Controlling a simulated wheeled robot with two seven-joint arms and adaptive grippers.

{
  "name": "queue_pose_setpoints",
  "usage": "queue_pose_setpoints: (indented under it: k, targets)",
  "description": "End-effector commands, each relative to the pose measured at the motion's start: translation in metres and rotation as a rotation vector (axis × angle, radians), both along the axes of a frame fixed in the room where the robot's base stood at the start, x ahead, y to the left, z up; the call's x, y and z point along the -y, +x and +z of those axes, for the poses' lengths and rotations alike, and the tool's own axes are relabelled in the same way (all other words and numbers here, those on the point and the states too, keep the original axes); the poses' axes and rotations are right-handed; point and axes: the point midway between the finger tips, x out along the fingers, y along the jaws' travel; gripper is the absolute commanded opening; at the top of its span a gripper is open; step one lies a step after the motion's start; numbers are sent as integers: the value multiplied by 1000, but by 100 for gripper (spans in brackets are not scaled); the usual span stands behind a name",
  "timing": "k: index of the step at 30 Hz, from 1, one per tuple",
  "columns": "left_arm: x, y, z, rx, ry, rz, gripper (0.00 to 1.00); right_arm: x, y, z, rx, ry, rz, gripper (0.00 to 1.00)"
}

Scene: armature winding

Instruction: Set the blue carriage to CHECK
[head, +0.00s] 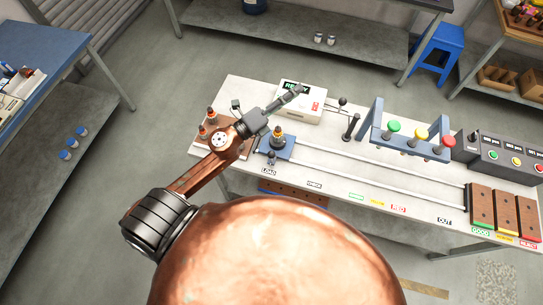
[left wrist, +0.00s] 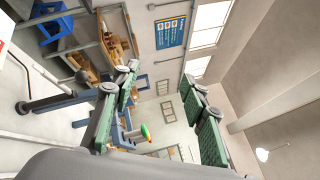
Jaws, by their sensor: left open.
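The blue carriage (head: 264,147) sits at the left end of the two pale rails in the head view, beside the LOAD label (head: 269,170). An armature (head: 279,134) with an orange-brown part stands on it, and a small dark knob (head: 271,158) shows at its front. The CHECK label (head: 315,184) lies to the right along the front rail. My left gripper (head: 297,90) is beyond the carriage, by the white meter box. In the left wrist view its green-padded fingers (left wrist: 165,97) are apart with nothing between them. The carriage is not in that view.
A brown board (head: 213,146) with armatures is left of the carriage, partly under my left arm. The white meter box (head: 312,101) stands behind the rails. A blue-grey frame (head: 410,144) with coloured knobs spans the rails farther right. The rails between appear clear.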

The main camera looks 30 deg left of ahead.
Motion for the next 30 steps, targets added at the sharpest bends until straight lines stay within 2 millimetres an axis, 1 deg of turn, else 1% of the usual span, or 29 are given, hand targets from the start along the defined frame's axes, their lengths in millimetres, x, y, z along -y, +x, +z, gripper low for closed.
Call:
queue_pose_setpoints:
  k: [1,2,3,5,6,7,8,9,11,12,14,15,18,21,24,26,30]
  targets:
    - [27,-3,-6,44,161,-99,40,0,0,0,0,0,0,40]
    - [43,-7,-14,67,260,-160,40,0,0,0,0,0,0,40]
    - [61,-13,-29,93,395,-244,40,0,0,0,-1,0,0,40]
    - [81,-23,-58,121,596,-369,40,0,0,0,-1,0,0,40]
    - [88,-31,-81,131,730,-452,40,0,0,0,-1,0,0,40]
    - [89,-36,-100,132,829,-514,40,0,0,0,-1,0,0,40]
    - [87,-41,-118,131,925,-574,40,0,0,0,-1,0,0,40]
    - [80,-48,-144,120,1047,-651,40,0,0,0,-1,0,0,40]
    - [62,-56,-178,93,1215,-759,40,0,0,0,-1,0,0,40]
    - [46,-62,-197,68,1313,-825,40,0,0,0,-1,0,0,40]
    - [20,-68,-221,25,1439,-911,40,0,0,0,-1,0,0,40]
    - [3,-72,-232,-6,1506,-960,40,0,0,0,0,0,0,40]
    - [-32,-79,-251,-73,1626,-1052,40,0,0,0,0,0,0,40]
    - [-52,-83,-259,-115,1686,-1100,40,0,0,0,0,0,0,40]
    - [-57,-84,-267,-131,1703,-1118,40,0,0,1,0,0,0,40]
    - [-54,-83,-273,-132,1703,-1121,40,0,0,2,1,0,0,40]
    - [-45,-80,-293,-132,1698,-1119,40,0,1,5,1,0,0,40]
